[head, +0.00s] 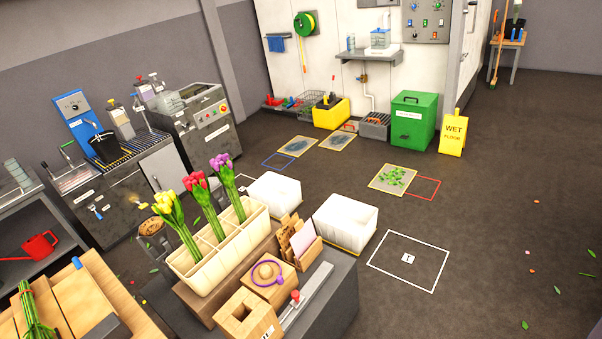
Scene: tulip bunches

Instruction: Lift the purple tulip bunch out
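The purple tulip bunch (222,164) stands upright in the right-hand compartment of a cream divided holder (216,274), leaning a little to the left. A red-pink tulip bunch (197,187) stands in the middle compartment and a yellow tulip bunch (168,208) in the left one. The green stems go down inside the holder, so their lower ends are hidden. I cannot make out my gripper in this view.
Open floor (480,210) lies to the right.

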